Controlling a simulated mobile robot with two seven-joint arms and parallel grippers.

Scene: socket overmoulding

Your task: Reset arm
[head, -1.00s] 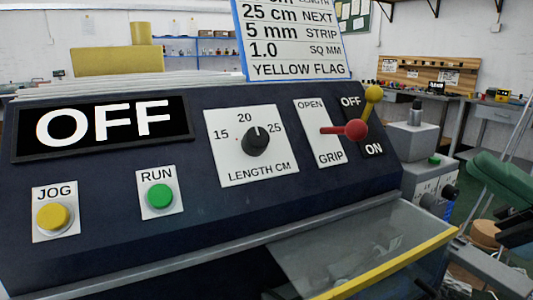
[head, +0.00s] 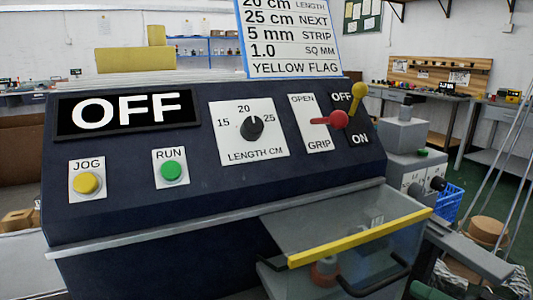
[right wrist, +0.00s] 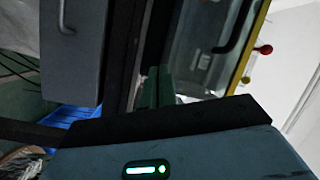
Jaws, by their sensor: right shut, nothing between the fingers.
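My right gripper (right wrist: 157,78) shows in the right wrist view as two short dark green fingers, shut together and empty. They are beside the machine front, apart from its levers. In the head view only a green part of my right arm (head: 428,291) shows at the bottom edge. The machine's display (head: 128,112) reads OFF. Its yellow-knobbed lever (head: 359,91) is up at OFF. Its red-knobbed lever (head: 338,119) sticks out between OPEN and GRIP. The length dial (head: 251,127) points near 20. My left gripper is not in view.
A clear guard (head: 350,240) with a yellow edge juts from the machine's lower right. Yellow JOG (head: 87,183) and green RUN (head: 171,170) buttons are on the panel. A blue crate (head: 449,203) stands on the floor at right. A sign (head: 290,40) stands above the machine.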

